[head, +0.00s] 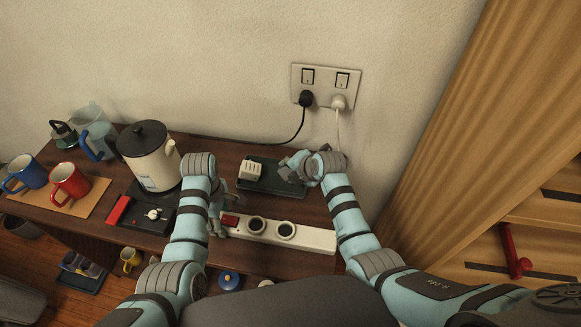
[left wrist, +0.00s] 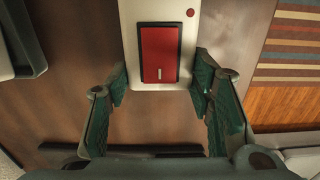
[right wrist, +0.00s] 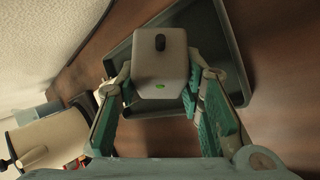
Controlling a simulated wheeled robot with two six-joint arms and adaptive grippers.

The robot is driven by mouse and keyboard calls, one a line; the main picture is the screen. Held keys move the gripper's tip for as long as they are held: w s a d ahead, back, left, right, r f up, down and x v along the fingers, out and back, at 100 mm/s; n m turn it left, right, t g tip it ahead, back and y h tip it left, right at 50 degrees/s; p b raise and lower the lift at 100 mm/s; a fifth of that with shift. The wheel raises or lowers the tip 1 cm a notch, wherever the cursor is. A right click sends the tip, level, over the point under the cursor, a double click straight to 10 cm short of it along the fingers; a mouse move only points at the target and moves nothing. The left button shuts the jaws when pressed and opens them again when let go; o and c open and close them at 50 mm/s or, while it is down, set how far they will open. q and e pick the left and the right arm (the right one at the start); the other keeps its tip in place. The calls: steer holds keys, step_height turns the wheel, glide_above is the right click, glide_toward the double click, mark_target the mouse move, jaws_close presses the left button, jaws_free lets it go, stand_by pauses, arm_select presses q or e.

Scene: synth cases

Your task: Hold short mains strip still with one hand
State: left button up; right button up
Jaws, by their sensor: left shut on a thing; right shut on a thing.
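The short mains strip (head: 310,238) is white, with a red switch at its left end and two round dark-ringed sockets. It lies at the table's near edge. My left gripper (head: 217,228) is shut around its left end; in the left wrist view the strip (left wrist: 190,45) is between the fingertips. My right gripper (head: 286,170) is over the dark tray. In the right wrist view it is shut on a white block (right wrist: 161,70) with a black knob and green mark. The head view shows a slotted white block (head: 250,170) left of this gripper; I cannot tell if it is the same one.
The dark tray (head: 290,190) lies behind the strip. A cream kettle (head: 148,160) and red and blue mugs stand left. A wall plate (head: 325,85) holds a black and a white plug with hanging cables. Wooden furniture (head: 470,130) bounds the right.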

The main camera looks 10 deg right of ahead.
steer(key=o, duration=1.3)
steer(key=v, duration=1.2)
arm_select(q)
steer(key=o, duration=1.5)
step_height(320, 180, up, 8)
steer(key=shift+f, duration=0.25)
